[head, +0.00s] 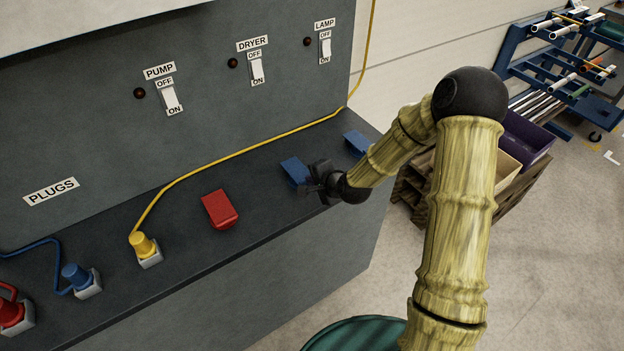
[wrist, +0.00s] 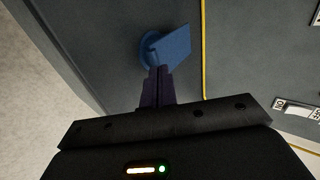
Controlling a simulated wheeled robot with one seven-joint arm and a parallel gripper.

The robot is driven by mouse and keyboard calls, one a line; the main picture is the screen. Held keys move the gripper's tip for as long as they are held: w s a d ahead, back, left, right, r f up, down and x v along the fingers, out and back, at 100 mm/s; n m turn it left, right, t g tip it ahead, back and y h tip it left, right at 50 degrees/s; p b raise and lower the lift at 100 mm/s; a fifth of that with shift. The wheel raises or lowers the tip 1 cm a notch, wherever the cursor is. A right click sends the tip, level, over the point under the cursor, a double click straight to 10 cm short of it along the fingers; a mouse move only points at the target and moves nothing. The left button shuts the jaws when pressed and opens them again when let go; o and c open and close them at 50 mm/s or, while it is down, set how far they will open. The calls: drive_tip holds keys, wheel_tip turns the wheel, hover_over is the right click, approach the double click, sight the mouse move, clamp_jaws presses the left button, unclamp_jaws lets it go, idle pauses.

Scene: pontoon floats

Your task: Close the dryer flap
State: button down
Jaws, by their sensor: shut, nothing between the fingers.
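A blue flap (head: 294,170) stands on the dark counter below the DRYER switch (head: 257,70). It looks raised at a tilt, but its exact angle is hard to tell. My gripper (head: 313,181) is just to its right and partly covers it in the head view. In the wrist view the blue flap (wrist: 174,43) shows as a square plate beside a round blue base (wrist: 147,52). My gripper (wrist: 160,72) is shut and empty there, with its fingertips close to the flap's lower edge. I cannot tell whether they touch.
A second blue flap (head: 356,141) is further right, and a red flap (head: 220,208) is to the left. A yellow cable (head: 240,154) runs behind them to a yellow plug (head: 142,245). A blue plug (head: 77,276) and a red plug (head: 10,312) are at far left.

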drive_tip(key=shift+d+r, duration=0.1)
drive_tip(key=shift+r, duration=0.05)
drive_tip(key=shift+s+r+p, duration=0.2)
drive_tip(key=shift+p, duration=0.2)
drive_tip(key=f+v, duration=0.1)
drive_tip(key=v, duration=1.2)
drive_tip(key=shift+s+d, duration=0.2)
drive_tip(key=shift+s, duration=0.25)
drive_tip(key=shift+w, duration=0.1)
drive_tip(key=s+d+r+n+g+h, duration=0.2)
drive_tip(key=s+d+n+g, duration=0.1)
drive_tip(key=s+n, duration=0.2)
drive_tip(key=s+d+r+n+g+h, duration=0.2)
drive_tip(key=s+n, duration=0.4)
drive_tip(key=s, duration=0.4)
drive_tip(key=shift+d+r+g+h, duration=0.15)
drive_tip(key=shift+d+g+h, duration=0.55)
drive_tip(key=shift+d, duration=0.45)
